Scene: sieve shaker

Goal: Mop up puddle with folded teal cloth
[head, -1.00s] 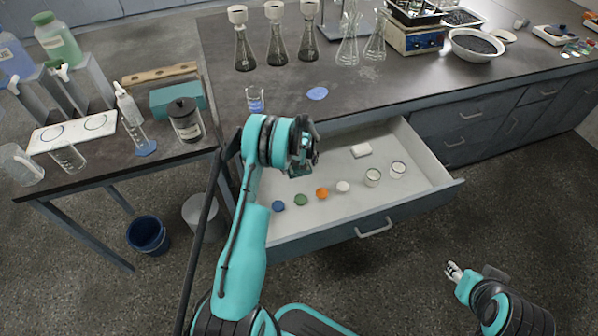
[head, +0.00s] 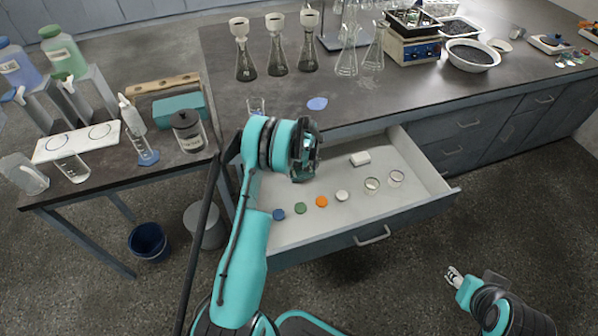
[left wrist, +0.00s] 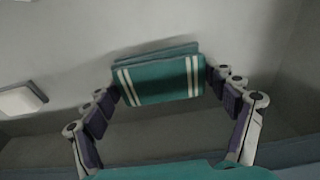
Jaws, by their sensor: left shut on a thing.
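The folded teal cloth (left wrist: 160,80), with white stripes near both ends, is pinched between the two fingers of my left gripper (left wrist: 163,92) in the left wrist view. In the head view my left gripper (head: 302,172) hangs over the open drawer and mostly hides the cloth. A flat blue patch (head: 317,103), which looks like the puddle, lies on the dark bench top behind the drawer, beyond the gripper. My right gripper (head: 454,275) is low at the right, away from the bench; its opening is too small to judge.
The open drawer (head: 437,185) holds several coloured round pieces, a white block (head: 360,159) and two small glass dishes. A beaker (head: 256,106) stands left of the blue patch. Flasks (head: 278,55) line the bench behind it. A side table with bottles is at left.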

